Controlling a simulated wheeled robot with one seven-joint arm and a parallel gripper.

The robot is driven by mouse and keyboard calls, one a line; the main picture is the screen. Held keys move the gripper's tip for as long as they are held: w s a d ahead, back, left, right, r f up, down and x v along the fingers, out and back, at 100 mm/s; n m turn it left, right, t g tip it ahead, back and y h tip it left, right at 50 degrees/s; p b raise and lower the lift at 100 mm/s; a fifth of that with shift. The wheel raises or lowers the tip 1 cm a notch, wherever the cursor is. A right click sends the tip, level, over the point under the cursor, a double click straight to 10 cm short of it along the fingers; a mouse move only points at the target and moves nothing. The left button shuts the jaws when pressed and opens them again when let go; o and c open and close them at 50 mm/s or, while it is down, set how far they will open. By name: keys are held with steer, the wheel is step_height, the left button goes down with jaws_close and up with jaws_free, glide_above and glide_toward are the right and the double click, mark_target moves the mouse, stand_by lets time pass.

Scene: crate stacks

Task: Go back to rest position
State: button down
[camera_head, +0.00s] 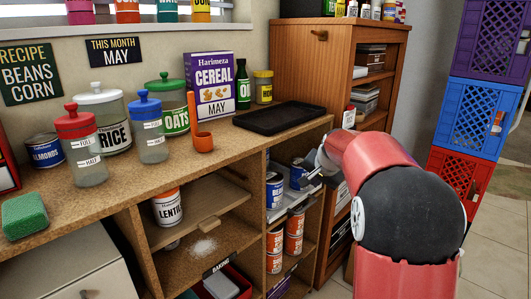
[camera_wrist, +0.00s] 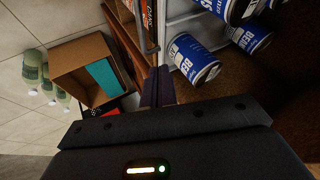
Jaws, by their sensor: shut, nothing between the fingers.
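My red and black arm reaches from the lower right of the head view toward the open shelves under the counter. My gripper (camera_head: 314,174) is at the shelf opening, close to the blue and white bean cans (camera_head: 274,190). In the wrist view the dark fingers of my gripper (camera_wrist: 158,88) are together with nothing between them. A bean can (camera_wrist: 193,58) lies just to the right of the fingers in that view. Whether the gripper touches a can or shelf cannot be told.
The wooden counter (camera_head: 110,195) carries jars, a cereal box (camera_head: 209,84) and a black tray (camera_head: 283,118). Soup cans (camera_head: 293,244) stand on a lower shelf. Stacked crates (camera_head: 474,122) stand at right. A cardboard box (camera_wrist: 82,62) sits on the floor in the wrist view.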

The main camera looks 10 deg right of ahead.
steer(key=s+a+r+n, duration=0.1)
steer(key=s+a+r, duration=0.1)
steer(key=s, duration=0.3)
steer(key=s+a+r+n, duration=0.1)
steer(key=s+a+r, duration=0.1)
steer(key=s, duration=0.4)
steer(key=s+a+f+n, duration=0.2)
steer(key=s, duration=0.7)
steer(key=s+a+f+n+g, duration=0.1)
steer(key=s+n, duration=0.1)
steer(key=s, duration=0.7)
steer(key=s+a+f+n, duration=0.2)
steer(key=s+n, duration=0.1)
steer(key=s, duration=0.6)
steer(key=shift+a+f+g, duration=0.3)
steer(key=shift+g, duration=0.1)
